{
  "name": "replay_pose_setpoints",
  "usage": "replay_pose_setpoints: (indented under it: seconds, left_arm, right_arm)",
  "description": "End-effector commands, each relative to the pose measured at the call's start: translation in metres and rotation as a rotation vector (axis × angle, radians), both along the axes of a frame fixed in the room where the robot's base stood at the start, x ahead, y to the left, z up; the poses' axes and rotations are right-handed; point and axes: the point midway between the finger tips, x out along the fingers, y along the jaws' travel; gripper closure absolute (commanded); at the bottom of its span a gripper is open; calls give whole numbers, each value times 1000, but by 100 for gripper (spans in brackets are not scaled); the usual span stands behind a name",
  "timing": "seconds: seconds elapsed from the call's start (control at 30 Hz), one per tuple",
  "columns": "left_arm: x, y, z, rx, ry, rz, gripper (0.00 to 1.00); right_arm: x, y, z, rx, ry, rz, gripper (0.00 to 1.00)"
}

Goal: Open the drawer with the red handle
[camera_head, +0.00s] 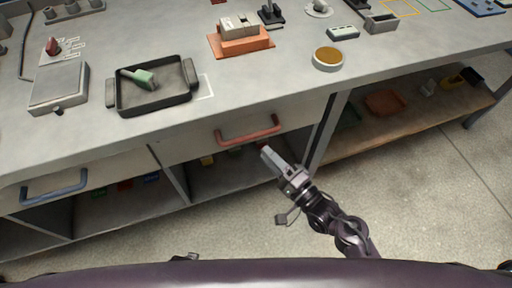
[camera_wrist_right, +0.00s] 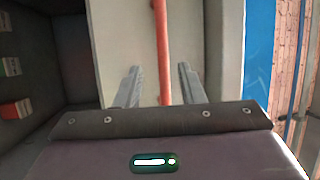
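The drawer with the red handle (camera_head: 195,146) is set under the workbench top and looks closed. Its red handle (camera_head: 250,135) is a bar on the drawer front. In the right wrist view the red handle (camera_wrist_right: 161,45) runs top to bottom, in line with the gap between my fingers. My right gripper (camera_head: 268,153) is just below the handle's right part in the head view; its fingers (camera_wrist_right: 160,72) are apart with nothing clamped. I cannot tell whether they reach around the bar. My left gripper is out of view.
A second drawer with a blue handle (camera_head: 54,188) is at the left. A black tray (camera_head: 153,108) with a green-handled tool sits on the bench top (camera_head: 245,90). Open shelves with small items lie below. A bench leg (camera_head: 325,130) stands right of the red-handled drawer.

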Motion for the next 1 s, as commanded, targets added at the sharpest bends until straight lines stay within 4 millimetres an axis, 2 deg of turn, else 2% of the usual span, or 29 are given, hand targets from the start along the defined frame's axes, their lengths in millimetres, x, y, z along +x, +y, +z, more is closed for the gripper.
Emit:
replay_pose_setpoints:
  seconds: [0.5,0.9,1.0]
  left_arm:
    - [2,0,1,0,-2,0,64]
    - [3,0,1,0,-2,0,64]
    - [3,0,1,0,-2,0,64]
  right_arm:
    - [51,45,17,12,-3,4,64]
    - [58,50,17,10,-2,3,64]
    - [57,50,17,10,-2,3,77]
